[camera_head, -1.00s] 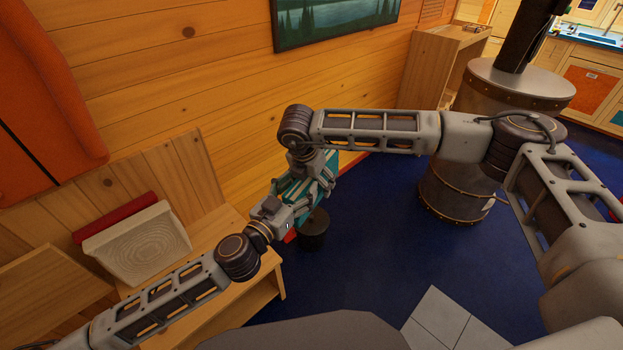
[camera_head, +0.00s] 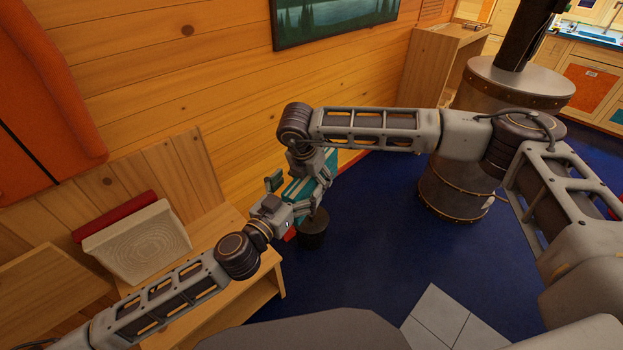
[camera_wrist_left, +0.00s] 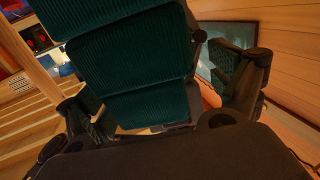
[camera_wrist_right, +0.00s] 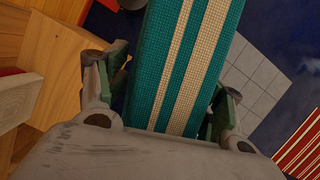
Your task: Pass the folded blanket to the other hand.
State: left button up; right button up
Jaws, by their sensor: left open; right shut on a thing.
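The folded blanket (camera_head: 329,165) is teal. It shows cream stripes in the right wrist view (camera_wrist_right: 185,65) and dark ribbed folds in the left wrist view (camera_wrist_left: 130,65). My right gripper (camera_wrist_right: 163,90) is shut on it, with one finger along each side. My left gripper (camera_head: 291,192) is open at the blanket's near left side. In the left wrist view my left gripper (camera_wrist_left: 165,88) has its fingers spread wide, with the blanket between them and a gap beside it at right. My right gripper's fingers are mostly hidden in the head view.
A wooden bench (camera_head: 262,282) with a pale cushion-like block (camera_head: 135,243) and a red roll (camera_head: 115,220) stands at left. A dark round object (camera_head: 313,238) is below the grippers. A metal stove (camera_head: 515,85) stands at right. Blue floor (camera_head: 375,250) is clear between.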

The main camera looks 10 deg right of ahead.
pick_arm(q)
jog(key=shift+s+a, duration=0.15)
jog(key=v, duration=1.1)
jog(key=shift+s+a, duration=0.2)
dwell(0.5)
dwell(0.3)
